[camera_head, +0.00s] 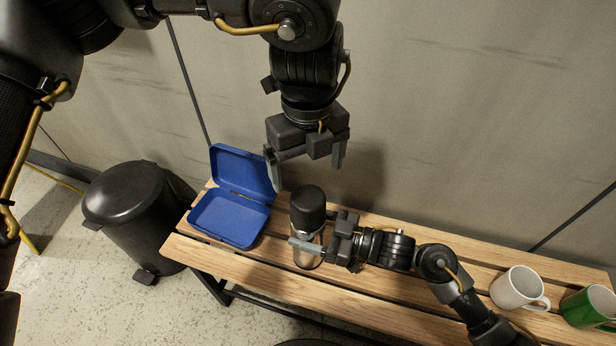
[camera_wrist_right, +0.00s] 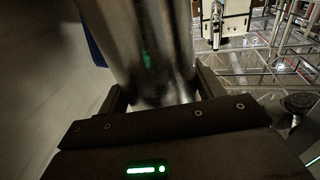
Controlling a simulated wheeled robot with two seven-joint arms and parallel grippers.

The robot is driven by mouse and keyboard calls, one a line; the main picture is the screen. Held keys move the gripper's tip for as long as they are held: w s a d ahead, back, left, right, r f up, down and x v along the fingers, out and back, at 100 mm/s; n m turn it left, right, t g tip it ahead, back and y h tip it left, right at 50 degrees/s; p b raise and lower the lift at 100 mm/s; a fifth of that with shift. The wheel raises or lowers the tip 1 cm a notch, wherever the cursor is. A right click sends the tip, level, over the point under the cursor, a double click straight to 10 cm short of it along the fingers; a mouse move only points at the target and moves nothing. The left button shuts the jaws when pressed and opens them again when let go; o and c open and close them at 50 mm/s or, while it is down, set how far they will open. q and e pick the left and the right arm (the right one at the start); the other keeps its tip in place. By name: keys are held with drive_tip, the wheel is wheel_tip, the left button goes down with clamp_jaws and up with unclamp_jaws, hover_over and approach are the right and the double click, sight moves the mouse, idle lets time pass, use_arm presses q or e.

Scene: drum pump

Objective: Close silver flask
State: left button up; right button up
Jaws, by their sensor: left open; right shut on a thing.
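The silver flask (camera_head: 307,257) stands upright on the wooden bench, with a black cap (camera_head: 308,205) at its top. I cannot tell how tightly the cap sits. My right gripper (camera_head: 314,234) comes from the right and is shut on the flask's body, hiding part of it. In the right wrist view the shiny flask body (camera_wrist_right: 150,45) stands between the fingers of my right gripper (camera_wrist_right: 162,92). My left gripper (camera_head: 307,166) is open and empty, pointing down above the cap and apart from it.
An open blue box (camera_head: 228,218) lies on the bench left of the flask. A white mug (camera_head: 517,288) and a green mug (camera_head: 588,308) stand at the bench's right end. A black bin (camera_head: 135,210) stands left of the bench (camera_head: 270,290). A wall is behind.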

use_arm(q)
drive_tip(key=shift+r, duration=0.15)
use_arm(e)
drive_tip(key=o, duration=2)
drive_tip(key=shift+d, duration=0.1)
use_arm(q)
drive_tip(key=shift+r+p, duration=0.7)
drive_tip(key=shift+p, duration=0.05)
use_arm(e)
drive_tip(key=v, duration=1)
drive_tip(key=shift+s+d, duration=0.1)
drive_tip(key=shift+d, duration=0.2)
